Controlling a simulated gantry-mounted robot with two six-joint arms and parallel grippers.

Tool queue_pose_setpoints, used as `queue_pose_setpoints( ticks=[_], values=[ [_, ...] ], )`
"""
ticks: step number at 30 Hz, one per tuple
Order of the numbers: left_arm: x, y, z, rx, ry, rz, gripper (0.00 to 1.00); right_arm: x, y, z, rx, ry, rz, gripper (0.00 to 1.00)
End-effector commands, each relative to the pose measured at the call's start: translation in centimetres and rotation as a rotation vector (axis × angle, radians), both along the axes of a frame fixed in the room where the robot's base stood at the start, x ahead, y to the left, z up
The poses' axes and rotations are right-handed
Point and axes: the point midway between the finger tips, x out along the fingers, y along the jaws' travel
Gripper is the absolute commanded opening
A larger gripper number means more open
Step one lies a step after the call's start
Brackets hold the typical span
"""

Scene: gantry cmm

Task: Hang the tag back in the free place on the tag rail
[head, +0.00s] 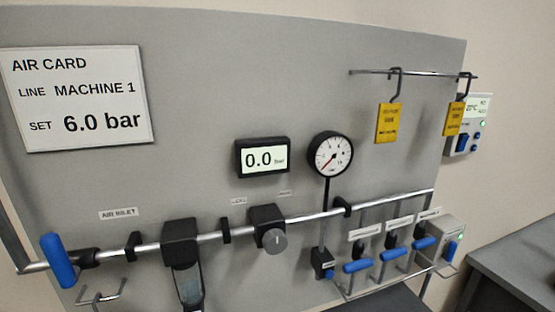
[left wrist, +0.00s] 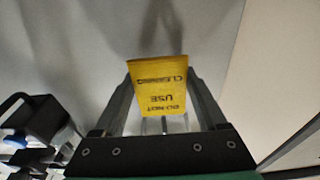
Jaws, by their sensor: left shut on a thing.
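My left gripper (left wrist: 160,84) shows in the left wrist view, its two dark fingers closed on the side edges of a yellow tag (left wrist: 158,72). The tag's printing appears upside down there and reads about not using and cleaning. In the head view the tag rail (head: 430,74) is a thin metal bar at upper right. The left part of the rail is bare. Neither gripper shows in the head view.
A gauge (head: 330,156) and a display reading 0.0 (head: 262,158) sit left of and below the rail. A pipe with blue-handled valves (head: 393,254) runs below. A small control box (head: 468,125) is behind the right tag.

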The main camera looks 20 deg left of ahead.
Motion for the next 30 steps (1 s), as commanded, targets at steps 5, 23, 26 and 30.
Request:
queue_pose_setpoints(
  ticks=[5,23,26,30],
  values=[
    [0.0,0.0,0.3,0.000,0.000,0.000,0.39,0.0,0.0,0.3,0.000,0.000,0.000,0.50],
    [0.0,0.0,3.0,-0.001,-0.001,0.000,0.39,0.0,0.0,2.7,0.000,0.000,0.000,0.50],
    [0.0,0.0,3.0,0.000,0.000,0.000,0.39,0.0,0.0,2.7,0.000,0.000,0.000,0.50],
    [0.0,0.0,2.9,0.000,0.000,0.000,0.39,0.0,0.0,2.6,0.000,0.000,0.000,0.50]
  ],
)
